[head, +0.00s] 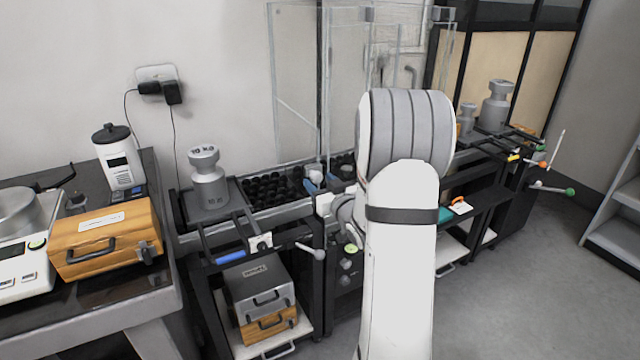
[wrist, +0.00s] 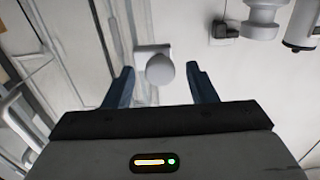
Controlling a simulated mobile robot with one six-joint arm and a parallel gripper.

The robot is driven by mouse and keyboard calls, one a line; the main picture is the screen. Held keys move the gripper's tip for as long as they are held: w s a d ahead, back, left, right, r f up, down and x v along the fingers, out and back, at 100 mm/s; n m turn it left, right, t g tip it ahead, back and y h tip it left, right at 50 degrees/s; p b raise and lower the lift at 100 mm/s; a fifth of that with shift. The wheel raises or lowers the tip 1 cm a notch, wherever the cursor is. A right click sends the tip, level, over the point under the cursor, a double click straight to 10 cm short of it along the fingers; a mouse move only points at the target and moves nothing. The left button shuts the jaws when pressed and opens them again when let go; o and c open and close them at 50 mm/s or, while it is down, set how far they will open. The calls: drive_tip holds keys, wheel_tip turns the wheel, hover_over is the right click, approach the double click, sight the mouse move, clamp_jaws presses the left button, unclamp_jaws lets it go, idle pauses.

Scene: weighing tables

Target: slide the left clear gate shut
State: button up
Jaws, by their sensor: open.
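The left clear gate (head: 296,82) is a tall transparent panel standing behind the weighing table in the head view. A pale round knob (wrist: 160,69) on a square base shows in the wrist view, and it also shows in the head view (head: 316,171). My gripper (wrist: 160,72) is open, with its dark blue fingers on either side of the knob. A gap shows between the knob and each finger. In the head view my gripper (head: 320,183) is low near the gates, partly hidden by my arm. My arm also covers part of the gates' right side.
A 10 kg weight (head: 208,182) stands left of the gates, above a blue-handled bar (head: 230,257). More grey weights (head: 496,106) stand at the right. An orange case (head: 105,238) sits on the left table. Open floor lies at the lower right.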

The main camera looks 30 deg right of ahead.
drive_tip(key=s, duration=0.7)
drive_tip(key=shift+s, duration=0.25)
drive_tip(key=shift+d, duration=0.1)
